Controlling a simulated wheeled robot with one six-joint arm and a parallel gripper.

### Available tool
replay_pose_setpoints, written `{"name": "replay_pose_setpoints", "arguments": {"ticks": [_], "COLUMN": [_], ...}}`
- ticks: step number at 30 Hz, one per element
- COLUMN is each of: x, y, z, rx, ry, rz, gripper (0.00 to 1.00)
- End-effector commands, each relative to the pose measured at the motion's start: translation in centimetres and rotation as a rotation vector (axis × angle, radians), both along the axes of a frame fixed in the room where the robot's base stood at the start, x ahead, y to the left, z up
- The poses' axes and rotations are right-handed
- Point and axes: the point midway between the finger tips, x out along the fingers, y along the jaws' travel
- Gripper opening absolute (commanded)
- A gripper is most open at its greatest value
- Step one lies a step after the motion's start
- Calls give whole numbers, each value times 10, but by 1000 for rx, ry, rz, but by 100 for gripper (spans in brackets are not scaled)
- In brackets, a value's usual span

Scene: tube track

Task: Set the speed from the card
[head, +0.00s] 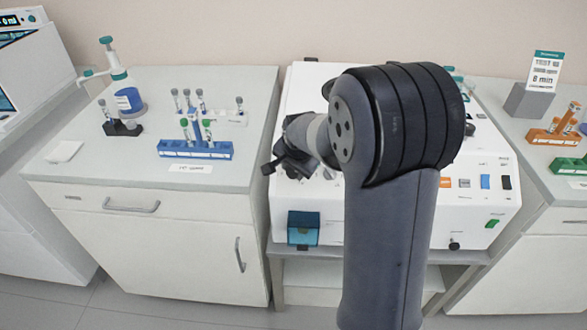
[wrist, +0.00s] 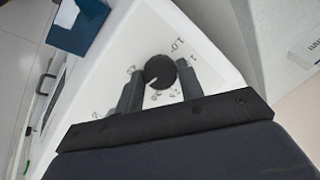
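The card (head: 545,71) stands in a grey block at the upper right of the head view. It reads something like "TEST 10" with a speed in rpm and "8 min"; the speed figure is too small to read surely. In the wrist view a round black knob (wrist: 160,71) with a white pointer line sits on a white panel with numbers around it. My gripper (wrist: 161,76) has one finger on each side of the knob, very close to it. Contact cannot be told. In the head view my gripper (head: 284,166) is over the left front of the white machine (head: 335,232).
The machine has a blue box (head: 303,228) on its front left, also in the wrist view (wrist: 77,27), and coloured switches (head: 485,182) at right. The left bench holds a blue tube rack (head: 195,150) and a pipette stand (head: 128,102). Orange and green racks (head: 555,136) stand right.

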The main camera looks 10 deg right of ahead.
Motion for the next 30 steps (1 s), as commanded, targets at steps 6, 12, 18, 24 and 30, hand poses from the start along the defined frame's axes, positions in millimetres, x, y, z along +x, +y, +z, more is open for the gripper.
{"name": "replay_pose_setpoints", "arguments": {"ticks": [6, 12, 18, 24, 30], "x": [0, 0, -3, -16, -32], "y": [0, 0, 0, 1, 2], "z": [0, 0, 7, 37, 70], "rx": [0, 0, -1, -1, 0], "ry": [0, 0, -3, -6, -5], "rz": [0, 1, 1, 1, 1], "gripper": [54, 57, 57, 57, 57]}}
